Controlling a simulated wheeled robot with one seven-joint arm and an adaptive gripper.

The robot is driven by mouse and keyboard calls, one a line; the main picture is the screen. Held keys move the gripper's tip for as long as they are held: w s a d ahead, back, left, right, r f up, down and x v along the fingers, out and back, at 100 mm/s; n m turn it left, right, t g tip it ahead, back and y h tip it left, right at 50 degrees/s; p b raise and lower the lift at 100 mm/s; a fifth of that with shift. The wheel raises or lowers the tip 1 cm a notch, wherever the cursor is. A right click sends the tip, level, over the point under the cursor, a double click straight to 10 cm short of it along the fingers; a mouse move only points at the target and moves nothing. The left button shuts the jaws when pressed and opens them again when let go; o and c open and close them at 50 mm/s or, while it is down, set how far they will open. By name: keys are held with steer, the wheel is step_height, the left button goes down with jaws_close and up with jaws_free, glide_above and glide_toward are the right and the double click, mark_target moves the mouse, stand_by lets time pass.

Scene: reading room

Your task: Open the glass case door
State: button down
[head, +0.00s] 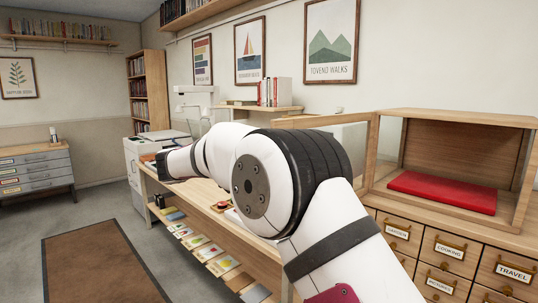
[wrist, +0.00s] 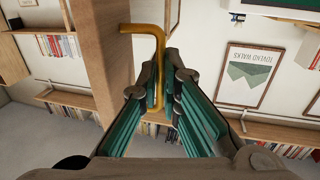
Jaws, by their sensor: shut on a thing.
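The glass case (head: 462,117) is a pale wooden cabinet at the right in the head view. Its front stands open onto a red cushion (head: 440,191). The wood-framed door (head: 371,152) is swung out to the left of the case, and my arm covers much of it. In the wrist view, a bent brass handle (wrist: 156,42) stands out from the door's wooden frame (wrist: 99,55). My gripper (wrist: 160,82) is shut on the handle, with a finger on each side of it. In the head view my gripper is hidden behind my arm.
Labelled drawers (head: 447,252) are under the case. A long wooden counter (head: 190,205) with cards on its lower shelf runs to the left. A wall shelf with books (head: 268,107) is behind my arm. The floor around the brown rug (head: 110,262) is clear.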

steer(key=shift+w+d+r, duration=0.1)
steer(key=shift+d+r, duration=0.15)
steer(key=shift+d, duration=0.15)
steer(key=c, duration=1.8)
jaws_free()
steer(key=shift+d, duration=0.1)
steer(key=shift+a+f, duration=0.15)
steer(key=shift+a, duration=0.05)
steer(key=v, duration=1.2)
